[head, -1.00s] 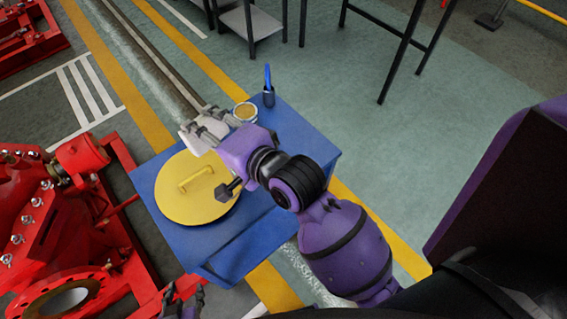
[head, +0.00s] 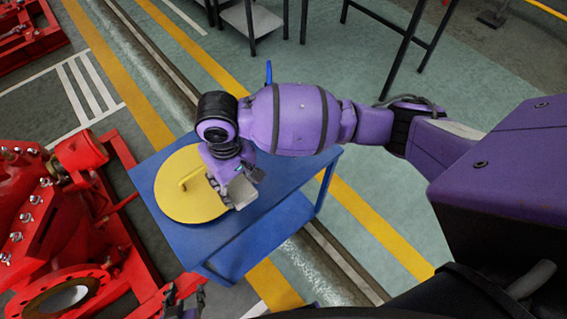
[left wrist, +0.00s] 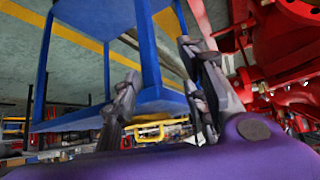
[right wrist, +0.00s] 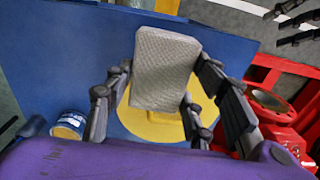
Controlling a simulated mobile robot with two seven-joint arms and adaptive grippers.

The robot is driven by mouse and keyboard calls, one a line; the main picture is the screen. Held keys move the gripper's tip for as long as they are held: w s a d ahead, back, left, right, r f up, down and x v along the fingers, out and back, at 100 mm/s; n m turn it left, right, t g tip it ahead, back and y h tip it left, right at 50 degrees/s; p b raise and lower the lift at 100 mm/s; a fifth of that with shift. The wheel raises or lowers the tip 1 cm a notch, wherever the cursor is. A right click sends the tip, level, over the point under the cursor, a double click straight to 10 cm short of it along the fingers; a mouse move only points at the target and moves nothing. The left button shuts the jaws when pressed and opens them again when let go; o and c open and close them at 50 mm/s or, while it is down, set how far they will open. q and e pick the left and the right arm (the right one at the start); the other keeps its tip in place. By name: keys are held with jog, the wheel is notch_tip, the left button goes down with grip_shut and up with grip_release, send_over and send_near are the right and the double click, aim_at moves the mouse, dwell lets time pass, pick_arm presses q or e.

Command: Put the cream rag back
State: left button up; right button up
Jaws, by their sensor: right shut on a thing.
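The cream rag (head: 243,191), a folded pale pad, is held by my right gripper (head: 229,187) over the right edge of the yellow round lid on the blue cart (head: 225,238). In the right wrist view the rag (right wrist: 166,68) stands out between the fingers of my right gripper (right wrist: 158,98), with blue cart top and yellow lid behind it. I cannot tell whether the rag touches the cart top. My left gripper (head: 184,296) is low at the bottom edge of the head view. The left wrist view shows its fingers (left wrist: 162,95) apart and empty, below the cart's level.
The yellow lid (head: 180,205) with its handle covers the cart's left part. A blue-and-white can (right wrist: 70,124) stands on the cart, hidden by my arm in the head view. A blue-handled tool (head: 268,73) shows behind my arm. Red pump machinery (head: 45,215) stands left.

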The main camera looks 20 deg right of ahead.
jog(key=w+d+f, duration=0.3)
jog(key=w+d, duration=0.3)
jog(key=d, duration=0.3)
jog(key=b, duration=0.1)
send_over(276, 168)
jog(key=a, duration=0.1)
jog(key=f, duration=0.5)
jog(key=shift+s+f, duration=0.1)
jog(key=shift+s, duration=0.3)
jog(key=shift+w+d+f, duration=0.2)
jog(key=shift+f, duration=0.15)
jog(key=f, duration=0.1)
jog(key=f+b, duration=0.1)
jog(key=f, duration=0.1)
jog(key=shift+w+d+f, duration=0.15)
jog(key=shift+d+f, duration=0.05)
jog(key=shift+f, duration=0.1)
pick_arm(q)
jog(key=shift+s+a+f, duration=0.15)
jog(key=shift+a+f, duration=0.05)
jog(key=shift+f, duration=0.25)
jog(key=shift+s+a+f, duration=0.15)
jog(key=shift+a+f, duration=0.05)
jog(key=shift+f, duration=0.2)
pick_arm(e)
jog(key=o, duration=1)
pick_arm(q)
jog(key=shift+a, duration=0.1)
pick_arm(e)
jog(key=shift+r, duration=0.1)
